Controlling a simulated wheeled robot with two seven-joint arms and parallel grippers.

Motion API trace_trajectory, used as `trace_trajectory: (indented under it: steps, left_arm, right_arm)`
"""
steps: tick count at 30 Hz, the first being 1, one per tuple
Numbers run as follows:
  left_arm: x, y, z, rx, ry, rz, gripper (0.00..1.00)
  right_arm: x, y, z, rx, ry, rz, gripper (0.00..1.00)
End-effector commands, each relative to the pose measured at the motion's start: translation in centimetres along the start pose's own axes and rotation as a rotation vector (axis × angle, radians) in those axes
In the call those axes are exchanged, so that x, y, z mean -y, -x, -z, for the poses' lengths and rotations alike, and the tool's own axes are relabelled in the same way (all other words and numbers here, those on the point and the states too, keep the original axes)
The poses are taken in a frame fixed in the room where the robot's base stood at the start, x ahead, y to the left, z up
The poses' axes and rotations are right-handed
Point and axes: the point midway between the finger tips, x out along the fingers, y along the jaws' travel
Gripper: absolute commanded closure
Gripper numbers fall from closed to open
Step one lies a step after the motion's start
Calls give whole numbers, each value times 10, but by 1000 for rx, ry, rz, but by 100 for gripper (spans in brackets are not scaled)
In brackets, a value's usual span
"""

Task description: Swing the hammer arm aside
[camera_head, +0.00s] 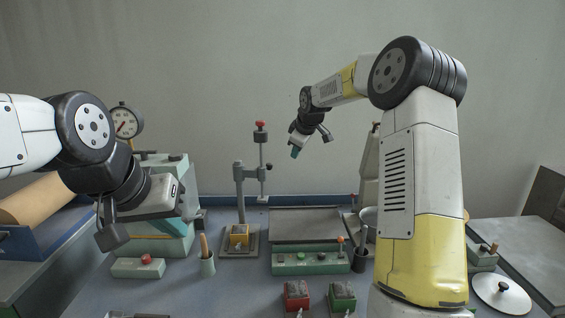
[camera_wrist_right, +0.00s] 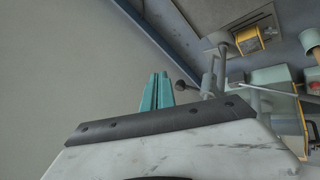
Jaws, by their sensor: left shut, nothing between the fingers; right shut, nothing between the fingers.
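I cannot make out a hammer arm for certain. A thin rod with a dark ball end (camera_wrist_right: 186,87) shows just right of my fingers in the right wrist view, among grey posts. A pale upright part (camera_head: 368,165) stands behind my right arm in the head view, mostly hidden. My right gripper (camera_head: 295,153) is shut and empty, raised above the back of the bench. Its teal fingers lie together in the right wrist view (camera_wrist_right: 157,92), apart from the rod. My left gripper (camera_head: 186,204) is in front of the green machine, shut and empty; its fingertips are hard to see.
A green machine (camera_head: 171,165) with a dial gauge (camera_head: 125,122) stands at left. A post stand with a red knob (camera_head: 240,190) is at centre. A green button box (camera_head: 300,263) and red and green blocks (camera_head: 297,294) lie in front.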

Motion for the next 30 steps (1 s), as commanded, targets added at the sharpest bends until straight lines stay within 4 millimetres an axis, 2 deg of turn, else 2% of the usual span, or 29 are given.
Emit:
trace_trajectory:
  steps: [6,20,23,26,30]
  left_arm:
    - [0,0,0,0,0,0,100]
    - [0,0,0,1,0,0,100]
    - [0,0,0,1,0,0,100]
    - [0,0,0,1,0,0,100]
    - [0,0,0,1,0,0,100]
  right_arm:
    - [-13,20,-5,-1,-2,-1,100]
    - [-12,28,-5,2,-6,0,100]
    - [-1,48,-5,9,-33,-1,100]
    - [20,87,-9,24,-95,-6,100]
    - [65,150,-28,49,-232,-9,100]
